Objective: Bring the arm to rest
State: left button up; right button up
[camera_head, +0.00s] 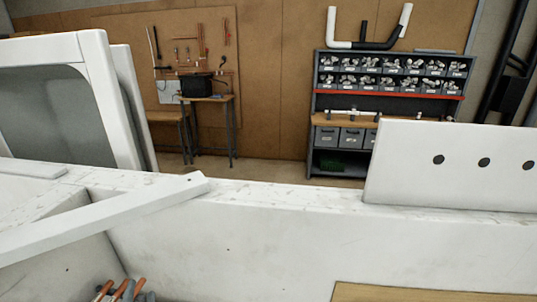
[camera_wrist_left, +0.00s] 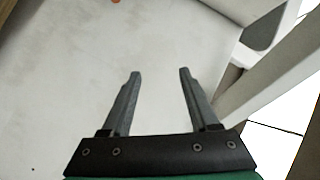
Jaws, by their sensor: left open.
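My left gripper (camera_wrist_left: 158,72) shows clearly in the left wrist view. Its two grey fingers stand apart with nothing between them, over a pale, marked surface (camera_wrist_left: 75,75). In the head view, grey and orange tips (camera_head: 122,291) show at the bottom left edge, inside a white-walled recess. They are cut off by the frame, and I cannot tell which of them belong to my gripper. My right gripper is in neither view.
A white wall ledge (camera_head: 290,195) crosses the head view. A white slanted bar (camera_head: 110,216) lies at left, near a white framed panel (camera_head: 90,100). A white panel with dark holes (camera_head: 455,170) stands at right. A shelf of bins (camera_head: 390,75) and a bench (camera_head: 205,99) are far back.

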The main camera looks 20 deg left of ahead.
pick_arm(q)
jog(key=w+d+r+n+t+h, duration=0.1)
jog(key=w+d+r+t, duration=0.2)
jog(key=r, duration=0.7)
jog(key=d+r+t+h, duration=0.1)
jog(key=d+r+t, duration=0.3)
jog(key=r, duration=0.5)
jog(key=w+d+r+n+t+h, duration=0.15)
jog(key=d+r, duration=0.35)
jog(key=r, duration=0.5)
jog(key=s+d+r+t+h, duration=0.4)
jog(key=s+d+r+h, duration=0.15)
jog(key=r, duration=0.35)
jog(key=s+d+r+t+h, duration=0.35)
jog(key=s+r, duration=0.25)
jog(key=r, duration=0.2)
notch_tip(320, 180, up, 16)
jog(key=w+p, duration=0.1)
jog(key=p, duration=1.5)
jog(key=shift+d+r, duration=0.2)
jog(key=shift+d, duration=0.1)
jog(key=shift+w, duration=0.1)
